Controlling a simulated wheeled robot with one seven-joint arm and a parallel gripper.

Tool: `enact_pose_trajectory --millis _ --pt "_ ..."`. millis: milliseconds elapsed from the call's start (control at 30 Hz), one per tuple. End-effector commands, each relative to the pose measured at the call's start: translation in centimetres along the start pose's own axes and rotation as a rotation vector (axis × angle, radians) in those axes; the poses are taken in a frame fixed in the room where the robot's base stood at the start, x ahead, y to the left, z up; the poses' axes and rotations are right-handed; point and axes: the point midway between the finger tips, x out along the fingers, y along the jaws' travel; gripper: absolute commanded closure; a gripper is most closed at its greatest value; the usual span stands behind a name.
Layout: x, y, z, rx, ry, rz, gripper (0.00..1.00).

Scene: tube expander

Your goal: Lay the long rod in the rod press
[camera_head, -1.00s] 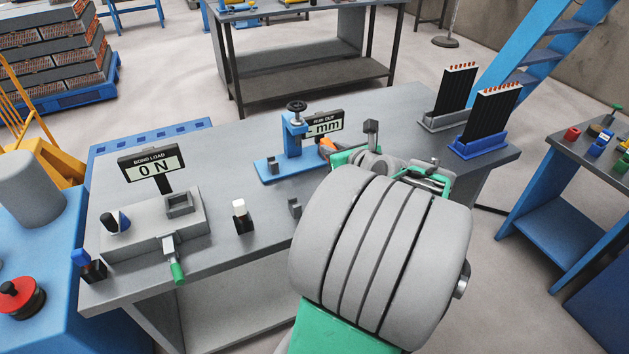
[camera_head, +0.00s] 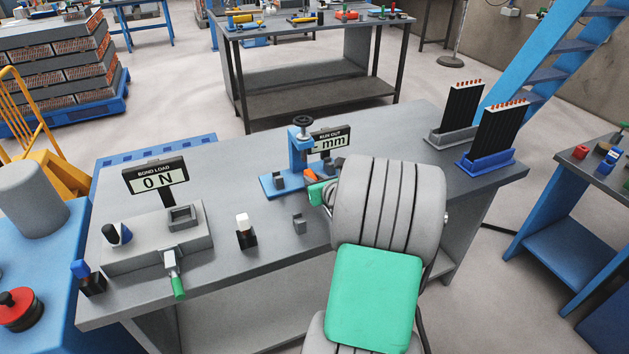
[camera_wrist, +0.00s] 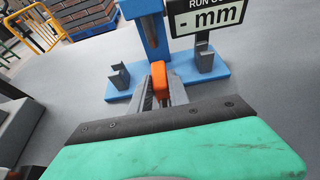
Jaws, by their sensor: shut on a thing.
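The rod press (camera_head: 298,155) is a blue stand with a black handwheel on top. Its blue base (camera_wrist: 181,77) carries two dark notched supports, the left one (camera_wrist: 119,76) and the right one (camera_wrist: 204,57); the space between them is empty. My gripper (camera_wrist: 158,98) is shut on an orange piece (camera_wrist: 160,78), probably the long rod, seen mostly end-on. Its length is hidden, so I cannot tell its full shape. In the head view the orange piece (camera_head: 311,199) shows at the front right of the press base, beside my green-and-grey wrist. It appears apart from the supports.
A run-out display (camera_head: 329,140) stands behind the press. The bend-load fixture (camera_head: 155,240) with its display (camera_head: 155,175) is at left. A small grey bracket (camera_head: 299,222) and a black block with white top (camera_head: 245,232) stand in front.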

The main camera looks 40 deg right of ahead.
Motion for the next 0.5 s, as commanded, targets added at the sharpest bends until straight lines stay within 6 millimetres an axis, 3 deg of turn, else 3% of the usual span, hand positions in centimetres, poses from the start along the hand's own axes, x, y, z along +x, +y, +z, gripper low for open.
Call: enact_pose_trajectory --millis 433,467,500 --pt "0.5 0.0 -1.0 -0.001 -0.002 0.000 1.00" --pt "0.4 0.0 -1.1 0.000 0.000 0.000 0.77" --pt "0.4 0.0 -1.1 0.000 0.000 0.000 0.74"
